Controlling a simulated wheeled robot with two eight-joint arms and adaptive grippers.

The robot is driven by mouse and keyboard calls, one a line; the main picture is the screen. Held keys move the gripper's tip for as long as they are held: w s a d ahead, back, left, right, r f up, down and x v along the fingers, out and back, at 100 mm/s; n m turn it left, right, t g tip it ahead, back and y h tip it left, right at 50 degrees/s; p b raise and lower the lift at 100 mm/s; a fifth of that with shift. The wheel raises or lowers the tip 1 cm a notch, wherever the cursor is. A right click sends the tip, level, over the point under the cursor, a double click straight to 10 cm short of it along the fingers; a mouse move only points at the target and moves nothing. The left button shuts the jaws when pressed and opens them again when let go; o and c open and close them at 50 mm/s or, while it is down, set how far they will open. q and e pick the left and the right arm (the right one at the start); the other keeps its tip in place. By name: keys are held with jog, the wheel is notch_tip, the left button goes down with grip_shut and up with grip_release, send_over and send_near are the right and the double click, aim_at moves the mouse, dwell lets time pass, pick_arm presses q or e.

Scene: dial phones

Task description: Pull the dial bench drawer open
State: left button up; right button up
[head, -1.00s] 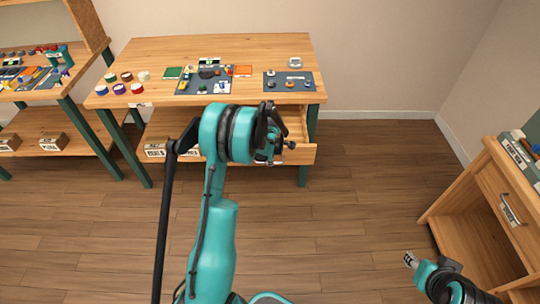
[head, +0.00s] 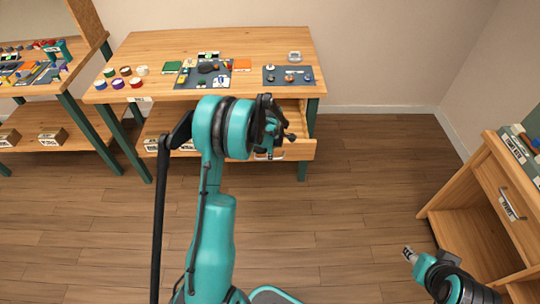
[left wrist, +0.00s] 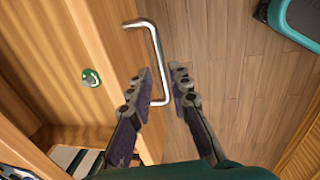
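The wooden bench drawer (head: 301,149) under the right part of the dial bench (head: 140,62) stands pulled out, with part of its inside showing. Its silver handle (head: 269,156) shows just below my left gripper (head: 277,133) in the head view. In the left wrist view, the bar handle (left wrist: 158,45) sticks out from the drawer front (left wrist: 105,55). The fingers of my left gripper (left wrist: 161,80) are apart, with the lower part of the handle between them; a gap shows beside the bar. My right gripper (head: 409,254) is low at the right, away from the bench; its fingers are too small to read.
The bench top holds mats, parts and several tape rolls. A wooden cabinet (head: 480,225) stands at the right. A second bench (head: 62,90) stands at the left. The floor (head: 370,190) between is clear.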

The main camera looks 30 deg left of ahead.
pick_arm(q)
notch_tip(320, 180, up, 10)
jog(key=s+d, duration=0.1)
jog(key=shift+s+f, duration=0.15)
jog(key=shift+s, duration=0.15)
jog(key=s+d+r+m+t, duration=0.3)
jog(key=s+d+r+m, duration=0.8)
jog(key=m, duration=0.1)
jog(key=s+d+m+t, duration=0.1)
jog(key=s+d+m, duration=0.2)
jog(key=s+m, duration=0.3)
jog(key=s+d+m+t+h, duration=0.1)
jog(key=s+d+m, duration=0.2)
jog(key=s+m, duration=0.3)
jog(key=shift+d+t, duration=0.3)
jog(key=shift+d, duration=0.1)
